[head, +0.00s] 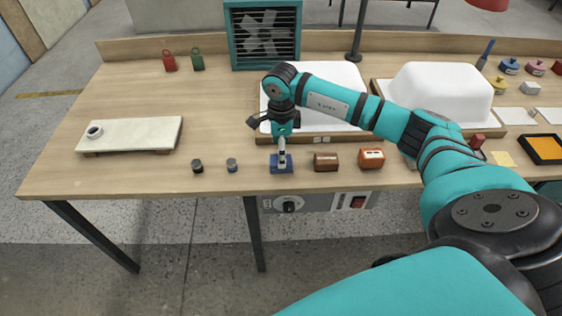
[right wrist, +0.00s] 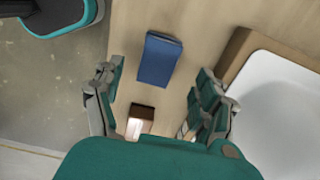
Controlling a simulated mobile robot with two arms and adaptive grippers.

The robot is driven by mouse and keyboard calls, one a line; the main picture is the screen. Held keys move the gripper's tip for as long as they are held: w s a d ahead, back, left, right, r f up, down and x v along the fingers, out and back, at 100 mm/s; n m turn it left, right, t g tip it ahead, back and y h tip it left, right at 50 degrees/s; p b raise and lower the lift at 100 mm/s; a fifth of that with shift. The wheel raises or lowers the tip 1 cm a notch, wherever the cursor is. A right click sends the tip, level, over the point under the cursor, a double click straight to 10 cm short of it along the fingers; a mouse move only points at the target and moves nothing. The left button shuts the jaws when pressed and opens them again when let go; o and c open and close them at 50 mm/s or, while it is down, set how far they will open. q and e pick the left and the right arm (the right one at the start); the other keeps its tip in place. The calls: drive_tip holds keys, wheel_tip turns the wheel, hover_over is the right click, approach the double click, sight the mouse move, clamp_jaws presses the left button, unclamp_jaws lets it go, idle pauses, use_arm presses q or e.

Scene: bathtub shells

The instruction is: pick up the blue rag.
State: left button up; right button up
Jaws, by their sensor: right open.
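The blue rag (head: 274,168) is a small folded dark blue cloth lying near the front edge of the wooden workbench. My right gripper (head: 282,150) is above it in the head view and hides part of it. In the right wrist view, the blue rag (right wrist: 160,59) lies flat on the wood between the lines of the two spread fingers of my right gripper (right wrist: 158,75). The gripper is open and empty; its exact height over the rag is hard to tell. My left gripper is not in view.
A brown block (head: 326,161) and an orange one (head: 371,158) lie right of the rag; two small dark cylinders (head: 197,166) (head: 232,165) stand left. A white tub shell (head: 340,85) in a wooden frame is behind. The bench's front edge is close.

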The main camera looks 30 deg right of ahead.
wheel_tip(320, 180, down, 4)
drive_tip(key=shift+s+a+r+p, duration=0.1)
drive_tip(key=shift+s+a+p, duration=0.05)
drive_tip(key=shift+p, duration=0.45)
drive_tip(key=shift+f, duration=0.45)
drive_tip(key=c, duration=1.2)
drive_tip(key=shift+c, duration=0.2)
drive_tip(key=shift+r, duration=0.15)
